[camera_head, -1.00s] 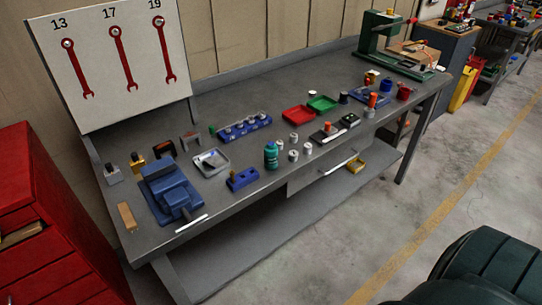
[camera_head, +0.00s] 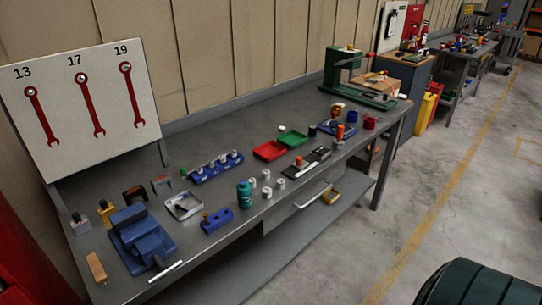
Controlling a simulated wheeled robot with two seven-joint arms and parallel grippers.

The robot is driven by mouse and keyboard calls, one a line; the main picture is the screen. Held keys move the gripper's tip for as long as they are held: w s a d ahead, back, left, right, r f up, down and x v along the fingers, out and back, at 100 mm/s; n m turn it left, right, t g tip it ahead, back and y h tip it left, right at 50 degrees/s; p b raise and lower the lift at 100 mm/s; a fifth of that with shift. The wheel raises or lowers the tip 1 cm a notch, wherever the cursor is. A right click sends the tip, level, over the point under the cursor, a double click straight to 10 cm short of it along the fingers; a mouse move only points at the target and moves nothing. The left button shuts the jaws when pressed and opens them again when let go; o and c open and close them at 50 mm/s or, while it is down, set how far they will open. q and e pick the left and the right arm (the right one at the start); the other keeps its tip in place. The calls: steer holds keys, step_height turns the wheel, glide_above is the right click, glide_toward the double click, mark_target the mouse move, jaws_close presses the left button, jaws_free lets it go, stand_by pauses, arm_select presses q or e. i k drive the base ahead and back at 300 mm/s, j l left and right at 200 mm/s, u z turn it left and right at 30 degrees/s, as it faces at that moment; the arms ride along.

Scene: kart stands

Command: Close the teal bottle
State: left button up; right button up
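The teal bottle (camera_head: 244,194) stands upright near the front edge of the grey workbench (camera_head: 200,246), left of several small pale cylinders. It is too small in view to tell whether its top is capped. A small green piece (camera_head: 184,173) and a white round piece (camera_head: 282,127) lie farther back on the bench; I cannot tell whether either is a cap. Neither of my grippers is in view.
A blue vise (camera_head: 140,240), a metal tray (camera_head: 184,206) and a blue block (camera_head: 217,221) are left of the bottle. Red (camera_head: 269,151) and green (camera_head: 292,138) trays lie behind right. Floor right is mostly clear.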

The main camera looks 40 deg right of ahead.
mark_target(243, 188)
steer(key=z, duration=1.3)
steer(key=u, duration=0.45)
steer(key=i+l+u, duration=0.1)
steer(key=l+u, duration=0.95)
steer(key=l, duration=0.3)
steer(key=k+l+u, duration=0.15)
steer(key=l, duration=0.25)
steer(key=k+l+u, duration=0.1)
steer(key=l, duration=0.35)
steer(key=k+l+u, duration=0.1)
steer(key=l, duration=0.3)
steer(key=k+l+u, duration=0.15)
steer(key=l, duration=0.2)
steer(key=k+l, duration=0.15)
steer(key=l, duration=0.25)
steer(key=k+l, duration=0.1)
steer(key=l, duration=0.3)
steer(key=k+l, duration=0.15)
steer(key=l, duration=0.25)
steer(key=k+l, duration=0.1)
steer(key=l, duration=0.3)
steer(key=k+l, duration=0.15)
steer(key=l, duration=0.3)
